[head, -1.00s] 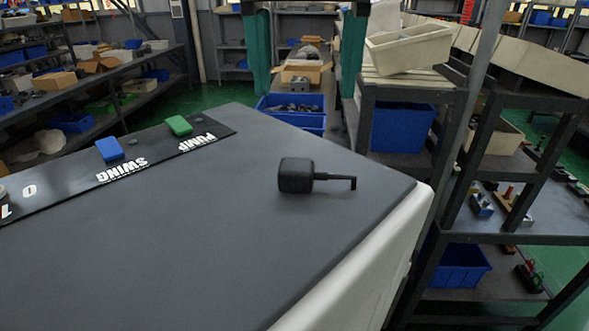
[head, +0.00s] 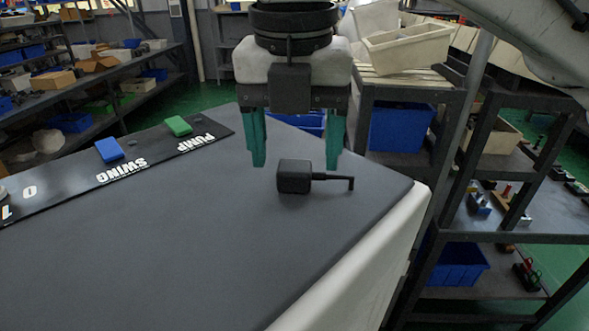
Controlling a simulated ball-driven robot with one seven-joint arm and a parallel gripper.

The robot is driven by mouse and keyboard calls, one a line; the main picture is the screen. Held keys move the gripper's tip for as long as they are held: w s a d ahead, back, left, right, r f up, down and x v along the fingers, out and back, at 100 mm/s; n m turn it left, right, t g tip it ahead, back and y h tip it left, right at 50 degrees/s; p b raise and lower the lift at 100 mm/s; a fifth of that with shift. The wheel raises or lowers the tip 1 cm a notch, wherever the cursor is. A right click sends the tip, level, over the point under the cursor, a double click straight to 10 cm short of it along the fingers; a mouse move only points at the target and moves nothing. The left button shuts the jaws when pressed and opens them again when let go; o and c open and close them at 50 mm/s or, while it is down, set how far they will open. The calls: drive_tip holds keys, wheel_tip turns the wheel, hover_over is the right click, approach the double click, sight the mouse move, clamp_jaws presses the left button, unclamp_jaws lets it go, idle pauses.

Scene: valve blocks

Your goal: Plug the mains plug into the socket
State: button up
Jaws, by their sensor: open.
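The black mains plug (head: 294,176) lies on the grey table top (head: 190,230), near its right edge. Its short cord stub points to the right. My gripper (head: 296,166) hangs above the plug with its two teal fingers pointing down. The fingers are apart and empty, with the left fingertip left of the plug and the right one over the cord side. From this view I cannot tell how far above or behind the plug the tips are. I cannot make out a socket in this view.
A black panel (head: 85,182) with a blue block (head: 109,150) and a green block (head: 178,126) lies along the table's left side. Dark shelving (head: 450,170) with bins stands close beyond the right edge. The table's front is clear.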

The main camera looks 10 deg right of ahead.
drive_tip(key=shift+w+f, duration=0.1)
drive_tip(key=shift+f, duration=1.2)
drive_tip(key=c, duration=1)
drive_tip(key=shift+r, duration=0.1)
drive_tip(key=shift+r, duration=0.5)
drive_tip(key=s+r, duration=0.4)
drive_tip(key=r, duration=0.3)
drive_tip(key=shift+s+a+r+b, duration=0.25)
drive_tip(key=shift+s+r+b, duration=0.05)
drive_tip(key=shift+b, duration=0.1)
drive_tip(key=s+r, duration=0.1)
drive_tip(key=s, duration=0.2)
drive_tip(key=s+r, duration=0.2)
drive_tip(key=s, duration=0.1)
drive_tip(key=s+a+r+b, duration=0.1)
drive_tip(key=s, duration=0.2)
drive_tip(key=shift+s+r, duration=0.15)
drive_tip(key=shift+s, duration=0.05)
